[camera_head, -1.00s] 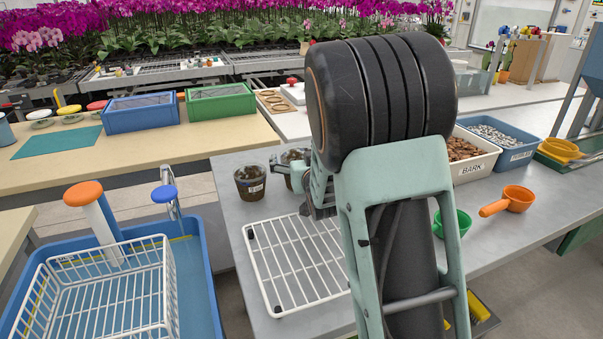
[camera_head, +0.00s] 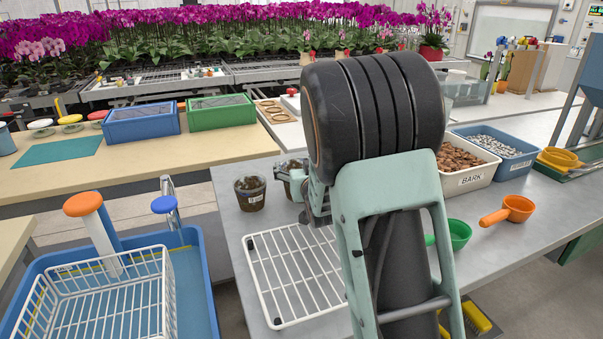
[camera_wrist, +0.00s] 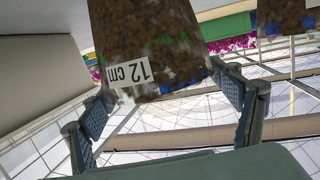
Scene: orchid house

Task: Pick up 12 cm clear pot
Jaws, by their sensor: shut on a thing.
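My gripper (camera_wrist: 160,84) is shut on a clear pot (camera_wrist: 150,50) filled with brown bark, with a white "12 cm" label. The pot appears upside down in the wrist view, with one finger pad at each side. In the head view my gripper (camera_head: 308,200) is partly hidden by my arm. The held pot (camera_head: 290,178) shows just left of it, its right side covered. I cannot tell whether its base touches the table. A second, similar clear pot (camera_head: 250,193) stands to its left on the grey table. It also shows at the wrist view's upper right (camera_wrist: 284,18).
A white wire rack (camera_head: 290,275) lies on the table in front of the pots. A green scoop (camera_head: 459,235), an orange scoop (camera_head: 518,209) and a bark bin (camera_head: 465,181) are to the right. A blue tub (camera_head: 190,285) with a white basket stands at the left.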

